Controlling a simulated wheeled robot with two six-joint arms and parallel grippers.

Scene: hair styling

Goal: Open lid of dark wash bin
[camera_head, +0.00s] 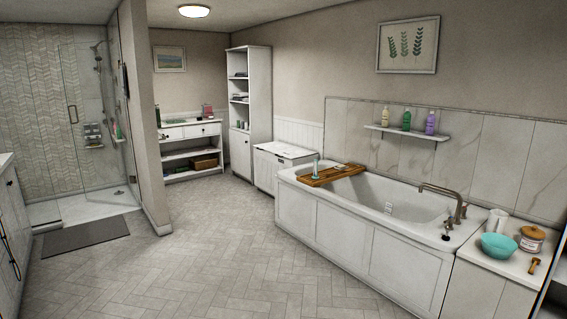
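A white box-shaped bin (272,172) stands against the back wall, between the tall shelf cabinet and the bathtub. Its flat white top (285,150) looks closed, with small dark marks too small to read. I cannot tell whether it has separate compartments or which one is for dark wash. The bathtub's end hides its lower right side. Neither of my grippers is in view.
The bathtub (345,235) fills the right middle, with a wooden tray (335,176) across it. A tall shelf cabinet (240,145) stands left of the bin. A grey mat (85,233) lies by the shower. The tiled floor (200,245) is clear in the middle.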

